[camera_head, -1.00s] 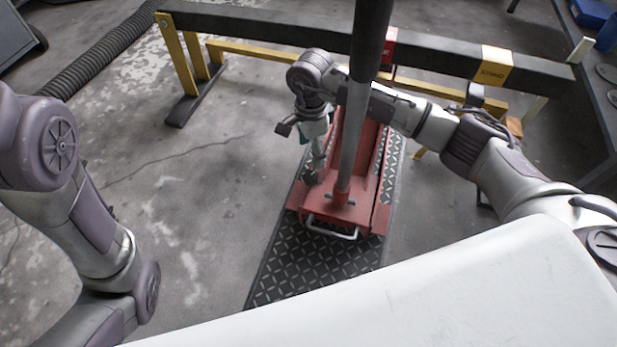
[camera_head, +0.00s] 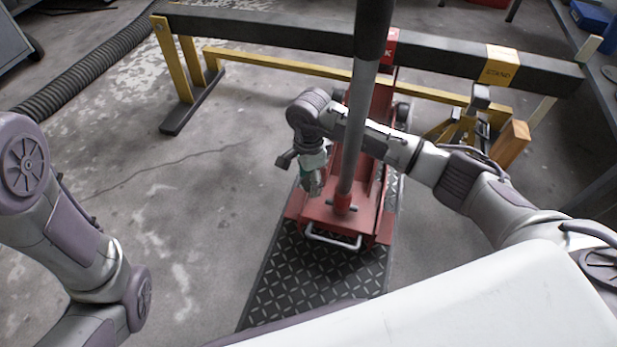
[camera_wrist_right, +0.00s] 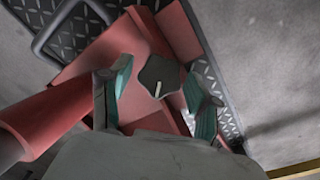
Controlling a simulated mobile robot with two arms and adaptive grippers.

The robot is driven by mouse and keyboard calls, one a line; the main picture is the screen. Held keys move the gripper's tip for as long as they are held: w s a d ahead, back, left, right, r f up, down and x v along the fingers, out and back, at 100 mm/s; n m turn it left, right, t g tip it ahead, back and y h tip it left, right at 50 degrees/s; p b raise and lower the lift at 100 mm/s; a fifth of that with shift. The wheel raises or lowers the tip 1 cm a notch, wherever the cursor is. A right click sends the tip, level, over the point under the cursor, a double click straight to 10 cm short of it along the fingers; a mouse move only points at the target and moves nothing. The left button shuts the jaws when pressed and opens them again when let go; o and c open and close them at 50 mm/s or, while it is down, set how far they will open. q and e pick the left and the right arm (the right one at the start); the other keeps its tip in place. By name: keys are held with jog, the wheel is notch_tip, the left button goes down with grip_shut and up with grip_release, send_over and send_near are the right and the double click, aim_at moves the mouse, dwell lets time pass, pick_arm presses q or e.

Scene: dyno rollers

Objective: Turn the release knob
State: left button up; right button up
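The release knob (camera_wrist_right: 158,74) is a dark grey lobed disc with a pale pointer mark, on the red floor jack (camera_wrist_right: 95,58). My right gripper (camera_wrist_right: 158,90) is open, with a green-padded finger on each side of the knob. Gaps show between the pads and the knob; I cannot tell the height between them. In the head view my right gripper (camera_head: 312,185) points down at the left side of the red jack (camera_head: 318,214), and the knob is hidden there. Only my left arm's links show at the left; its gripper is out of view.
The jack's long handle (camera_head: 350,150) rises just right of my right gripper, in front of my forearm. The jack stands on a black tread-plate mat (camera_head: 290,280). A black beam on yellow legs (camera_head: 270,32) crosses behind.

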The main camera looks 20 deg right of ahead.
jog(key=c, duration=0.8)
jog(key=shift+o, duration=0.2)
